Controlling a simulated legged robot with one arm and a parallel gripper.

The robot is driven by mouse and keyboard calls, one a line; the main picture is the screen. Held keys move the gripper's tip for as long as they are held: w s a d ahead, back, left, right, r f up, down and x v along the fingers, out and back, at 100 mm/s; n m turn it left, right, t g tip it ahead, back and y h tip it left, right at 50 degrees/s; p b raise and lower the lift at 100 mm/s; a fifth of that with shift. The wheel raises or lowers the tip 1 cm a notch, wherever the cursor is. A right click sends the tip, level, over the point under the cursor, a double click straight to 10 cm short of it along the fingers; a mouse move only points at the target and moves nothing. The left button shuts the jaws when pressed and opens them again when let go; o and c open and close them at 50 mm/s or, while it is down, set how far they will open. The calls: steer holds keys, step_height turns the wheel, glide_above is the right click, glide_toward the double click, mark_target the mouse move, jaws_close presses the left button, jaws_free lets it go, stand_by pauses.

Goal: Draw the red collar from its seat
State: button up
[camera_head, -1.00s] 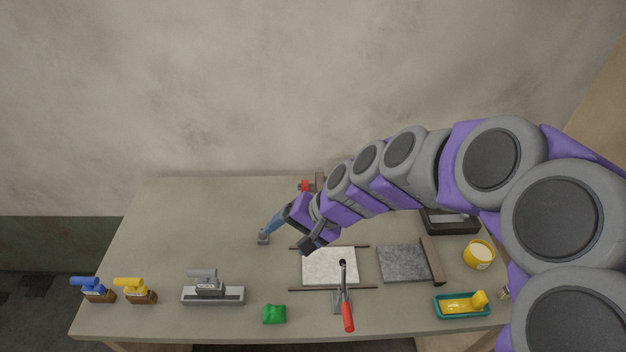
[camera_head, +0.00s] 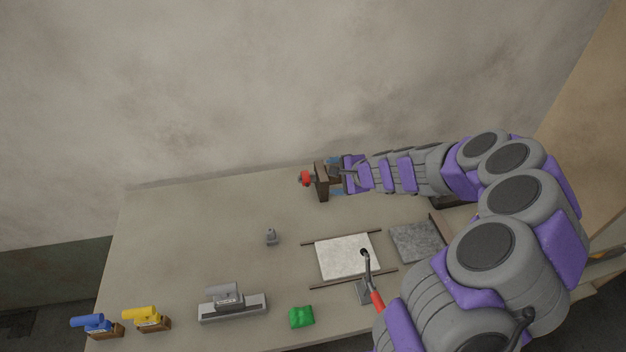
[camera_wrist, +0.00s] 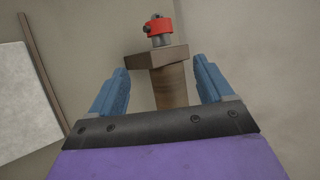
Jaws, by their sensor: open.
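The red collar (camera_head: 305,178) is at the back of the bench, on the left side of a brown wooden stand (camera_head: 321,186). In the wrist view the collar (camera_wrist: 159,26) sits around a short grey peg beyond the stand's block (camera_wrist: 157,58). My gripper (camera_head: 335,175) is on the right side of the stand, opposite the collar. In the wrist view my gripper (camera_wrist: 160,66) is open, with its blue fingers on either side of the stand's brown post and the collar beyond the fingertips. I cannot tell whether the fingers touch the stand.
Open bench lies left of the collar. The wall is close behind.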

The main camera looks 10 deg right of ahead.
mark_target(305, 179)
steer(key=w+a+f, duration=0.1)
steer(key=a, duration=0.1)
steer(key=w+a+f+b, duration=0.1)
steer(key=w+a+f, duration=0.1)
steer(key=w+a+f+b, duration=0.1)
steer(key=w+a+f, duration=0.1)
steer(key=a, duration=0.1)
steer(key=shift+a+f, duration=0.1)
steer(key=shift+f, duration=0.05)
steer(key=shift+w+a+f+b, duration=0.1)
steer(key=shift+w+f+b, duration=0.2)
steer(key=shift+w+f, duration=0.55)
steer(key=shift+w+d+f, duration=0.25)
steer(key=shift+w+d, duration=0.1)
steer(key=shift+d, duration=0.15)
steer(key=shift+w+d+f, duration=0.25)
steer(key=shift+w+d, duration=0.1)
steer(key=shift+d, duration=0.1)
steer(key=shift+a, duration=1.45)
steer(key=shift+c, duration=1.5)
steer(key=shift+w+d, duration=0.1)
steer(key=shift+d, duration=0.95)
steer(key=c, duration=0.4)
steer(key=shift+a, duration=0.1)
steer(key=c, duration=0.3)
steer(key=shift+a, duration=0.6)
steer(key=shift+c, duration=0.8)
